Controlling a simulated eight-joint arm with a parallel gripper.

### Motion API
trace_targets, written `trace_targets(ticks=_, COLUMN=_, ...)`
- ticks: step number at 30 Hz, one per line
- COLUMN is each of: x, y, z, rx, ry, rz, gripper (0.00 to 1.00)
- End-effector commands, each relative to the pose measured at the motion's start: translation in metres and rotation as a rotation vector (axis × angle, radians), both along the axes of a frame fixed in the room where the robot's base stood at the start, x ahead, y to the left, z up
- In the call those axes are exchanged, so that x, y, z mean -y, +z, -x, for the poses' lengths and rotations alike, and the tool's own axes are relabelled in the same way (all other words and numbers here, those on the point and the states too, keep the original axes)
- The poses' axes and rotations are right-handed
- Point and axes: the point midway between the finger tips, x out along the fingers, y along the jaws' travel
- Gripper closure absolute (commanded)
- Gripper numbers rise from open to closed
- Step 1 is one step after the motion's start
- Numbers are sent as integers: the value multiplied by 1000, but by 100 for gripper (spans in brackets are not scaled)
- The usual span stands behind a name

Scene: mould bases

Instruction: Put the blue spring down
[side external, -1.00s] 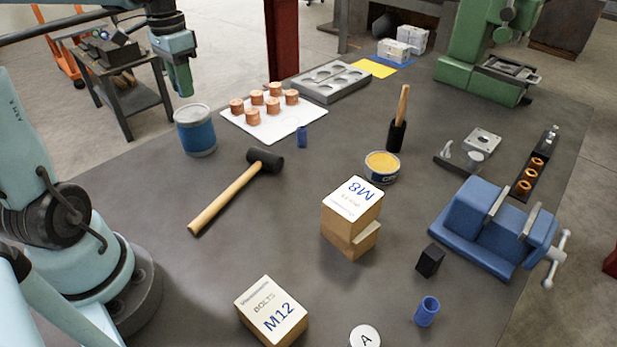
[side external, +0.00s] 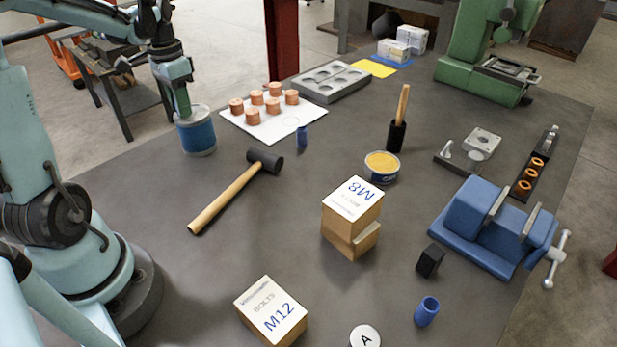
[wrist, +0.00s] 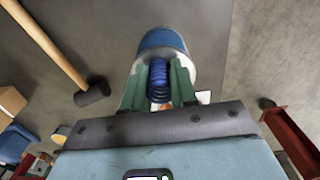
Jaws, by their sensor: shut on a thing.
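The blue spring (wrist: 159,78) is a coil held between the green fingers of my gripper (wrist: 159,68) in the wrist view. In the side external view my gripper (side external: 184,113) points down at the left, its fingertips overlapping the rim of a blue tin (side external: 198,136). I cannot make out the spring there. In the wrist view the tin (wrist: 162,39) lies just beyond the fingertips. I cannot tell whether the spring touches it.
A mallet (side external: 224,197) lies in front. The grey table (side external: 150,230) is bare around the mallet. A box marked M8 (side external: 352,215) stands further right.

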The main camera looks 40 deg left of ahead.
Motion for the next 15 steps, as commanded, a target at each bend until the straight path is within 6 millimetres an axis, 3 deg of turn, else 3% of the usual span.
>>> trace_targets(ticks=2, x=0, y=-2, z=0, rx=0, ry=0, rz=0, gripper=100)
trace_targets(ticks=3, x=0, y=-2, z=0, rx=0, ry=0, rz=0, gripper=70)
trace_targets(ticks=7, x=0, y=-2, z=0, rx=0, ry=0, rz=0, gripper=50)
trace_targets(ticks=15, x=0, y=-2, z=0, rx=0, ry=0, rz=0, gripper=48)
